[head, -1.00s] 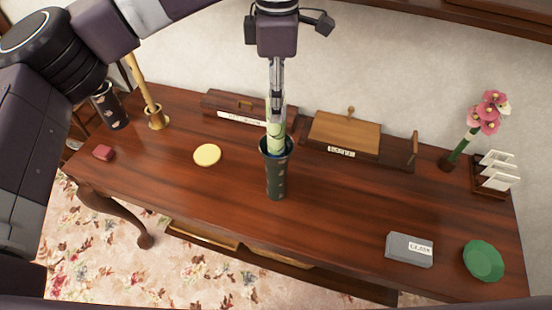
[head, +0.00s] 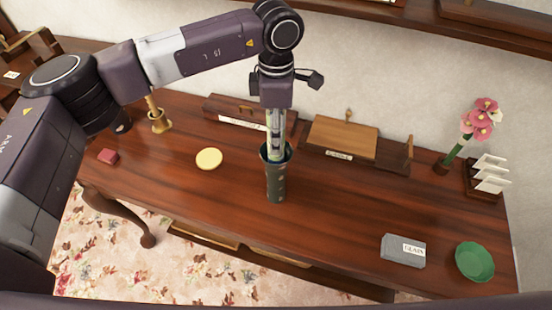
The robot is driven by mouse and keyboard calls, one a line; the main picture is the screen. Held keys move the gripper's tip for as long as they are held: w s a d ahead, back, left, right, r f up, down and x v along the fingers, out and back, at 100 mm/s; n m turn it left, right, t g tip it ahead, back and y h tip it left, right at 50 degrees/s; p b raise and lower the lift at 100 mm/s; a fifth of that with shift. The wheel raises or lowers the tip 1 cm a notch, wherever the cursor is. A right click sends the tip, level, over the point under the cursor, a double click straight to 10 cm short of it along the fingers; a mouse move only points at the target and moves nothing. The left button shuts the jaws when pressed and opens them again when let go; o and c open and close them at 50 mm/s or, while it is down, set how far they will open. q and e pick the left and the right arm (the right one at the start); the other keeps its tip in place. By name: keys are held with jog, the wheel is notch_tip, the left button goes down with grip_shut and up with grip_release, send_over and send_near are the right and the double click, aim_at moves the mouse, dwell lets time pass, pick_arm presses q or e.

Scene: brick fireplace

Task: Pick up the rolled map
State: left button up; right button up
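The rolled map is a pale green roll standing upright in a dark, patterned cylindrical holder (head: 276,184) at the middle of the desk. Only a little of the roll shows, at the holder's mouth. My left gripper (head: 276,148) points straight down over it, its fingertips at the holder's rim and around or beside the roll. The fingers overlap the roll in this view, so I cannot tell whether they grip it. My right gripper is not in view.
On the desk (head: 330,215) are a yellow disc (head: 209,158), red block (head: 108,156), brass stand (head: 160,122), wooden box (head: 342,138), grey box (head: 403,251), green bowl (head: 475,262), flower vase (head: 442,168) and card rack (head: 485,188). A shelf (head: 440,20) runs above.

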pick_arm(q)
grip_shut()
jog(key=shift+r, duration=0.2)
dwell(0.3)
